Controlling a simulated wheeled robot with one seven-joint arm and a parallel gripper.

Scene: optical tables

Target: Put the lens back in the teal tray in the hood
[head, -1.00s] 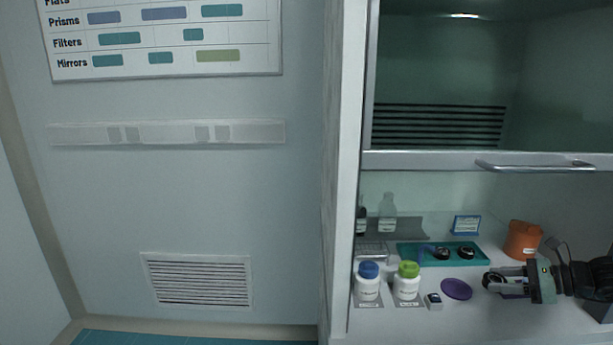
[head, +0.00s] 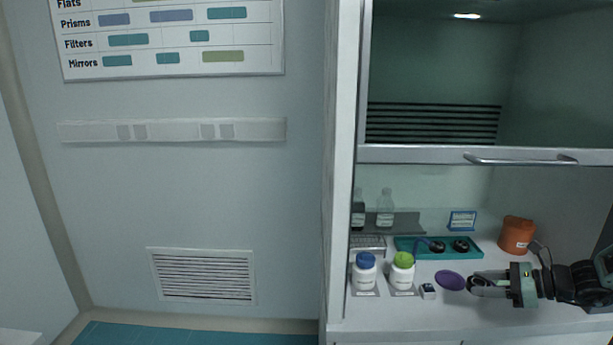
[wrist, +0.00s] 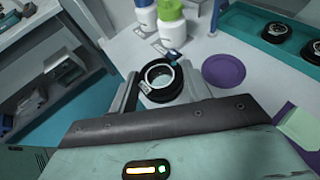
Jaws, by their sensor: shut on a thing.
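My gripper (head: 476,284) reaches into the hood from the right, low over the white worktop. It is shut on the lens (wrist: 161,79), a black ring with clear glass, which shows between the fingers in the wrist view. The teal tray (head: 404,250) lies further back in the hood, behind and left of my gripper. Two dark round mounted optics sit in its right part, and a blue curved thing rises near its middle. The tray also shows at the top right of the wrist view (wrist: 245,31).
A purple disc (head: 450,280) lies between my gripper and two bottles, one blue-capped (head: 364,273) and one green-capped (head: 402,271). An orange container (head: 517,236) stands at the back right. The raised sash (head: 450,155) crosses above.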

